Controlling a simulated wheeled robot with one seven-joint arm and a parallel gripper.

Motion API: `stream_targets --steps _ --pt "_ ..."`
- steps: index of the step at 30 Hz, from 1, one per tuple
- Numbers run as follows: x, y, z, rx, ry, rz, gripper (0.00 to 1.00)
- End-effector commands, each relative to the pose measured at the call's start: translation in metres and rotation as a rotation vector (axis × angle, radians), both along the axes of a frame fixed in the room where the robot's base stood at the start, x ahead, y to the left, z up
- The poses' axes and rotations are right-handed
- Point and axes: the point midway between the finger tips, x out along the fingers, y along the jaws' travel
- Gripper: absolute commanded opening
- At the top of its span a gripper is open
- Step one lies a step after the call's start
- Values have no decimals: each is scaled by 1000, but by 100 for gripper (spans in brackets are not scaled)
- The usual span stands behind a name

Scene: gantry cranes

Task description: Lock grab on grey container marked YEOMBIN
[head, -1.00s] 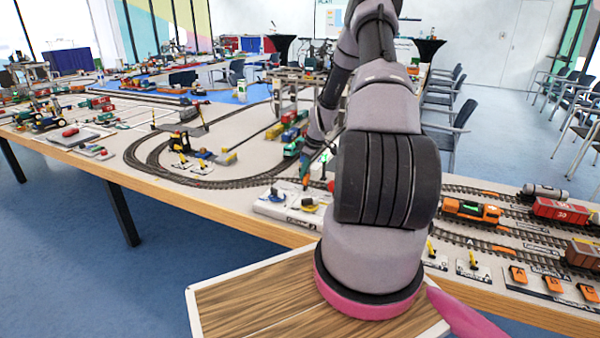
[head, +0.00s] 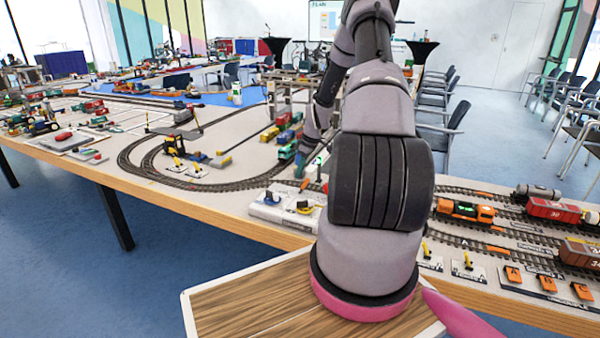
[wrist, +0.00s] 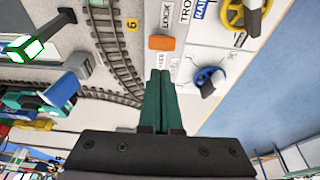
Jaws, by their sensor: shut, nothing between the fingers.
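My gripper (wrist: 158,102) is shut and empty, its two green fingers together. It is over a white control panel (wrist: 187,107), with the tips just below an orange control (wrist: 161,43) in the wrist picture, beside the word LOCK. I cannot tell if they touch it. The panel also carries a blue knob (wrist: 208,80) and a yellow knob (wrist: 243,14), near lettering that starts TRO and RAIL. In the head view my gripper (head: 301,166) is above the panel (head: 268,210). I cannot pick out a grey container marked YEOMBIN, and the crane's grab is not clear.
A gantry crane (head: 293,80) stands beyond, with coloured wagons (head: 283,131) near it. Curved track (wrist: 116,55) runs left of the panel. A small signal post (wrist: 45,32) and a teal vehicle (wrist: 30,103) are close on the left. Trains (head: 466,210) stand at the right.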

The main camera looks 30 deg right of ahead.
Motion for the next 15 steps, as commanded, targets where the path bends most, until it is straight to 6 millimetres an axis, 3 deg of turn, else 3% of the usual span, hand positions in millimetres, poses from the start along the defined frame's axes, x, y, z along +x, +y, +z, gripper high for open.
stream_targets --steps 5,12,15 --pt "4 4 2 -1 -1 2 0" --pt "26 32 19 -2 -3 3 0" --pt "9 16 35 -1 -1 -5 0"
